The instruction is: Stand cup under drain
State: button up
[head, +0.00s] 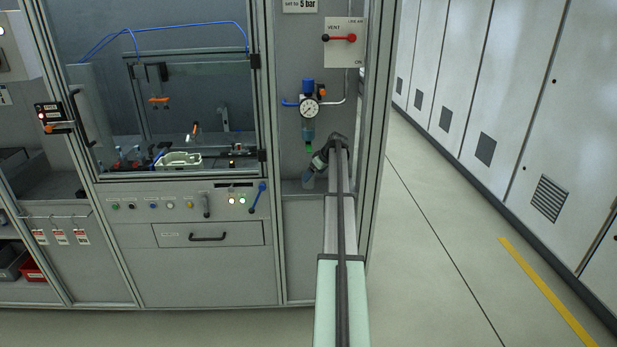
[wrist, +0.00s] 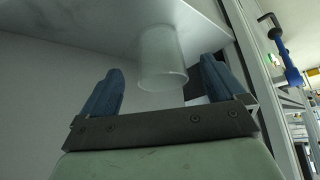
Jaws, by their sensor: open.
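A clear, frosted cup (head: 308,182) stands on the ledge at the bottom of the narrow bay in the head view. It also shows in the wrist view (wrist: 162,58), which looks upside down, between and slightly beyond my fingertips. My gripper (head: 317,163) is tilted down towards it. In the wrist view my gripper (wrist: 162,68) is open, with one blue finger on each side and a visible gap to the cup on both sides. The filter bowl (head: 308,131) with a green drain (head: 309,148) at its bottom hangs above the cup. The cup's exact alignment with the drain is unclear.
A pressure gauge (head: 309,109) and a regulator with a blue knob (head: 308,87) are above the bowl. A blue lever (head: 258,197) is on the panel to the left. A frame post (head: 376,130) stands close to the right of my arm.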

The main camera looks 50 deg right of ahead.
jog(key=s, duration=1)
jog(key=shift+s, duration=0.15)
jog(key=s+a+f+m+g, duration=0.2)
jog(key=s+a+f, duration=0.3)
jog(key=a+f, duration=0.8)
jog(key=s+a+f+m+g+y, duration=0.1)
jog(key=s+a+f+m+g, duration=0.3)
jog(key=a+f, duration=0.95)
jog(key=s+a+f+m+g, duration=0.1)
jog(key=s+a+f, duration=0.5)
jog(key=a, duration=1.2)
jog(key=s+a+f+n+g, duration=0.2)
jog(key=s+a+f, duration=0.2)
jog(key=s+a, duration=0.4)
jog(key=s+a+f+n+g, duration=0.2)
jog(key=s+a+f, duration=0.2)
jog(key=a, duration=0.9)
jog(key=s+a+f+n+g+h, duration=0.1)
jog(key=s+a+f+n+g, duration=0.1)
jog(key=s+a, duration=0.8)
notch_tip(320, 180, down, 3)
jog(key=shift+s+a+r+n, duration=0.2)
jog(key=shift+s+n, duration=0.3)
jog(key=shift+s, duration=0.3)
